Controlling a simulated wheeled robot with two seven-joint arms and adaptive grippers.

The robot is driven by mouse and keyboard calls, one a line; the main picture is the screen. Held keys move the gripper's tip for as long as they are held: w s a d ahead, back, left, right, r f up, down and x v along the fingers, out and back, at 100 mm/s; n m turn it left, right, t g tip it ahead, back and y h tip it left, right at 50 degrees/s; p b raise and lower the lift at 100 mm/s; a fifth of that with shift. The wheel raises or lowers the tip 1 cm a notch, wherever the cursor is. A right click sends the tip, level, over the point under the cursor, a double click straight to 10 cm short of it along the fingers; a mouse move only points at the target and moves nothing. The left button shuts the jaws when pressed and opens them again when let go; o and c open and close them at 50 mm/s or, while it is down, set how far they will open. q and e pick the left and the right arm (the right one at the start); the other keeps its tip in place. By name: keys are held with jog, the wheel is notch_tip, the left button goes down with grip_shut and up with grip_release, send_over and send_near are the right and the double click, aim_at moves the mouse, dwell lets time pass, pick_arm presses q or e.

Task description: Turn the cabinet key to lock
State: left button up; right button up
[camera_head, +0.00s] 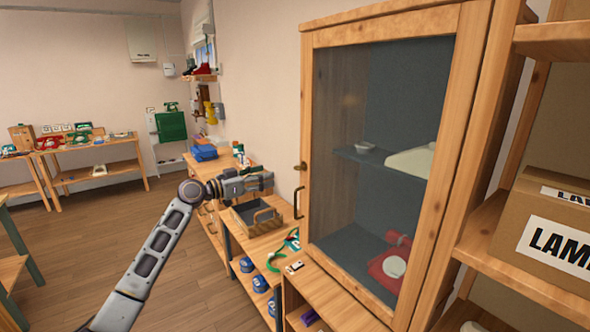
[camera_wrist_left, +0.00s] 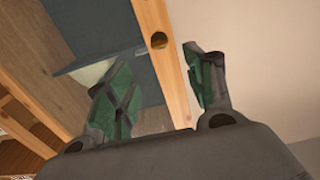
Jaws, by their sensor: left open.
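The wooden cabinet (camera_head: 310,120) has a glazed door and fills the right of the head view. A small brass key or lock (camera_head: 299,167) sits on the door's left frame, above a dark handle (camera_head: 297,203). My left gripper (camera_head: 268,181) is open and empty, left of the door edge in the picture, near the height of the lock and handle. In the left wrist view, a round brass piece (camera_wrist_left: 158,40) shows on the wooden frame between the fingertips of my left gripper (camera_wrist_left: 157,60). I cannot tell whether a key stands in it. My right gripper is not in view.
A wooden bench (camera_head: 258,228) with a dark tray (camera_head: 238,218) lies below my left gripper. A cardboard box (camera_head: 520,215) sits on the right shelf.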

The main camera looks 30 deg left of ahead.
aim_at(294, 168)
pick_arm(q)
jog(key=shift+p+x, duration=1.8)
jog(key=shift+x, duration=4.85)
jog(key=shift+r, duration=0.1)
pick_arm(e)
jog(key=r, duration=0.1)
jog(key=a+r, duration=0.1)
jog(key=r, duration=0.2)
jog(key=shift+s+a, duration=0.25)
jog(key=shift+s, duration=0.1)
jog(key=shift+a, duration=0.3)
pick_arm(q)
jog(key=shift+c, duration=1.2)
jog(key=c, duration=0.8)
